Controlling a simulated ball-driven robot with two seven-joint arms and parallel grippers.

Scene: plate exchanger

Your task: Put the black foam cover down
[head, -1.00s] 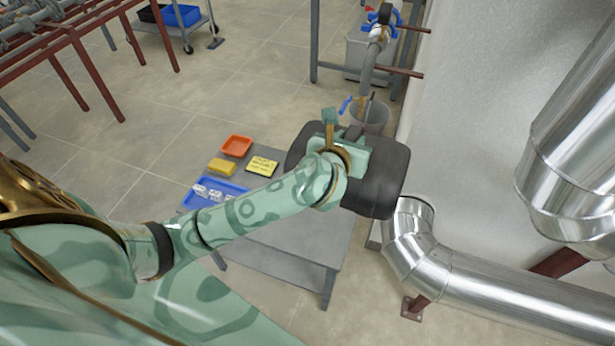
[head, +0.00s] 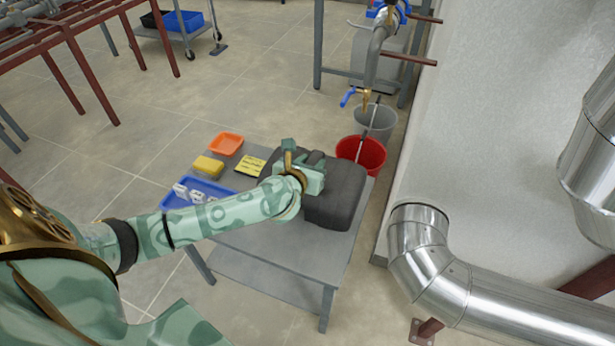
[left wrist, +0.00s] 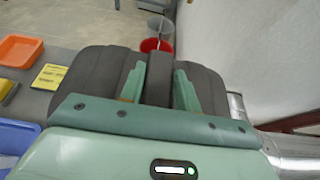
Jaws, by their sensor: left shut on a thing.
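The black foam cover (head: 336,198) is a dark, rounded block at the right end of the grey table (head: 262,246). It appears to rest on or just above the tabletop; the exact contact underneath is hidden. My left gripper (head: 306,165) is over its top. In the left wrist view the gripper's two green fingers (left wrist: 159,88) are shut on a raised dark strip of the cover (left wrist: 98,75). My right gripper is not in view.
On the table's left part are an orange tray (head: 226,144), a yellow sponge (head: 208,167), a yellow note (head: 250,166) and a blue tray (head: 175,202) with small clear items. Behind stand a red bucket (head: 372,158) and a grey bucket (head: 388,122). A shiny pipe (head: 420,250) is at right.

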